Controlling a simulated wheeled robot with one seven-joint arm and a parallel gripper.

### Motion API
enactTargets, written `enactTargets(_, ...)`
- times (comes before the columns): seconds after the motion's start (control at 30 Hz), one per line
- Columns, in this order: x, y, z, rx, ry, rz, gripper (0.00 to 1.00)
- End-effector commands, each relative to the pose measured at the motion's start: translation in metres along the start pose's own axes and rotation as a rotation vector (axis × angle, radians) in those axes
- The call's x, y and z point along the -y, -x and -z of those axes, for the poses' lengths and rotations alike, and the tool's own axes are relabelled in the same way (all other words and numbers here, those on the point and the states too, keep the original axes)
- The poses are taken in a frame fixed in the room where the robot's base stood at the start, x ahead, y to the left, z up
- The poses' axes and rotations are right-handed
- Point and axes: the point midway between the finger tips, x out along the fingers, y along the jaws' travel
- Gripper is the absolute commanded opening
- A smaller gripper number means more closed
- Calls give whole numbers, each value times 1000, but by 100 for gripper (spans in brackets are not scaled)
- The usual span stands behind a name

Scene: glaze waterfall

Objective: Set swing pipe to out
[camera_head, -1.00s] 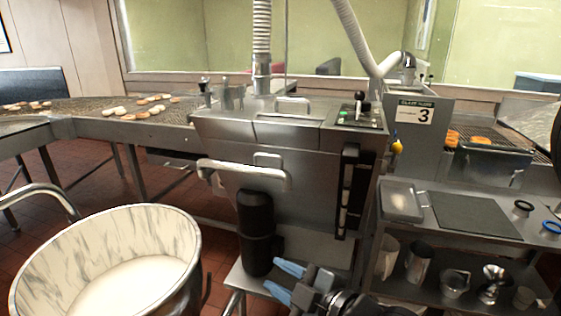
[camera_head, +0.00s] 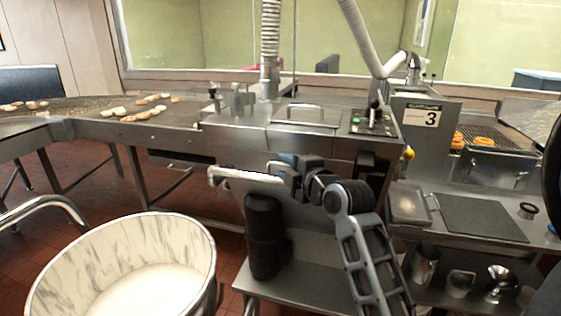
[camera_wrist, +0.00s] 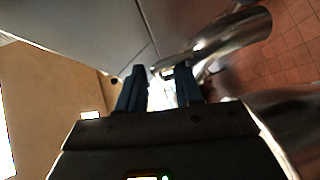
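The swing pipe appears to be the pale, shiny horizontal pipe (camera_head: 240,176) across the front of the steel machine (camera_head: 290,142). Its bent left end reaches out above the back of the large round tub (camera_head: 125,268). My gripper (camera_head: 284,162), with blue fingers, is at the right end of the pipe and hides that end. In the wrist view the two dark blue fingers (camera_wrist: 160,82) stand apart. The curved shiny pipe (camera_wrist: 235,32) runs from upper right toward the gap between the fingertips. I cannot tell whether both fingers touch it.
A black cylinder (camera_head: 264,235) stands below the pipe. A control panel with a black-knobbed lever (camera_head: 374,110) is on the machine's top right. A steel side table (camera_head: 484,218) stands at right. Open red tile floor (camera_head: 95,185) lies behind the tub.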

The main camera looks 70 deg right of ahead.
Motion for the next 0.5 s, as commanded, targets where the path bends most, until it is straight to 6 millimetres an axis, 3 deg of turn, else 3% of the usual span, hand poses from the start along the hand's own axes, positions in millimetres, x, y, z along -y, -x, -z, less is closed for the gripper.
enactTargets(0.2, -1, -28, 0, 0, 0, -1, 35)
enactTargets(0.5, 0, -36, 0, 0, 0, 0, 35)
